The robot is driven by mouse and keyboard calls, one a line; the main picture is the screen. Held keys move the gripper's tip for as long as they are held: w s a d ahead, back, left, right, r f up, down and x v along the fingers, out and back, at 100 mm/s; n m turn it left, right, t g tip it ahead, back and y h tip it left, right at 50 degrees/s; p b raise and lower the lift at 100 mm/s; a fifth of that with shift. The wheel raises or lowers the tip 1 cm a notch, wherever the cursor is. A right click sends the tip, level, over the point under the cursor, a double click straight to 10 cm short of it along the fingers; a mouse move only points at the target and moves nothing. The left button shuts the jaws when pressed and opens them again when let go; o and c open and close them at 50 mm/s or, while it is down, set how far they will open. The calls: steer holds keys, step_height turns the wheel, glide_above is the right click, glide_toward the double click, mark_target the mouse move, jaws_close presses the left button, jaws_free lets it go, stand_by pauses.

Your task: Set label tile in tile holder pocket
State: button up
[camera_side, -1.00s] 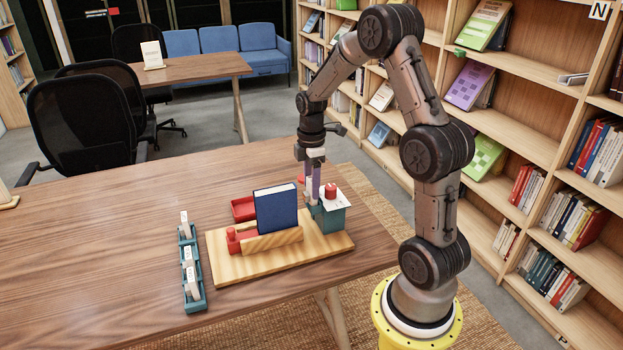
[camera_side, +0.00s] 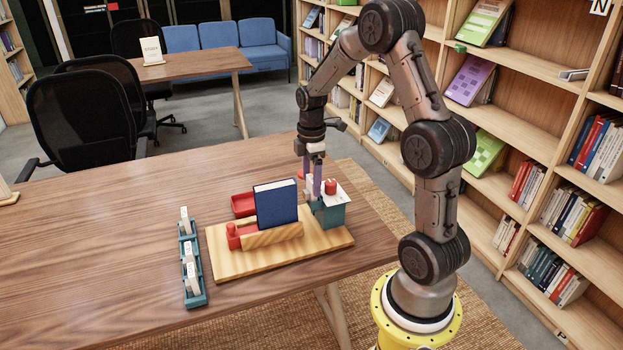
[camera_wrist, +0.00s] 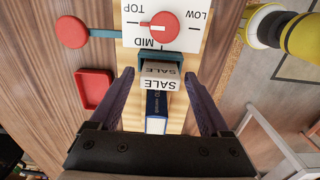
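How deep the tile sits is hard to tell. My gripper (camera_wrist: 160,76) has its purple fingers spread on both sides of the tile, with gaps between. In the side view my gripper (camera_side: 313,192) points down beside the teal block (camera_side: 331,216) at the right end of the wooden board (camera_side: 235,262). The tile is hard to make out there.
A blue book (camera_side: 277,206) stands on the board near a red tray (camera_side: 243,204). A red dial knob (camera_wrist: 163,25) sits on a TOP/MID/LOW plate, with a red disc (camera_wrist: 72,31) beside it. A teal rack (camera_side: 198,299) with white tiles stands left.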

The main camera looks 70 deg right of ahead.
steer(key=shift+o, duration=0.5)
step_height(320, 180, up, 14)
stand_by(0.3)
steer(key=shift+f, duration=0.1)
steer(key=s+a+r+t, duration=0.1)
steer(key=s+a+r, duration=0.15)
steer(key=a, duration=0.25)
steer(key=s+a+r+n+t, duration=0.1)
steer(key=a+r, duration=0.2)
steer(key=a, duration=0.3)
steer(key=s+a+r+t, duration=0.1)
steer(key=s+a+r, duration=0.15)
steer(key=a, duration=0.25)
steer(key=s+a+f+m+t, duration=0.2)
steer(key=s+a+f+m, duration=0.4)
steer(key=s+m, duration=0.3)
steer(key=shift+s+a+m+t, duration=0.2)
steer(key=shift+s+m+t, duration=0.1)
steer(key=shift+m, duration=0.2)
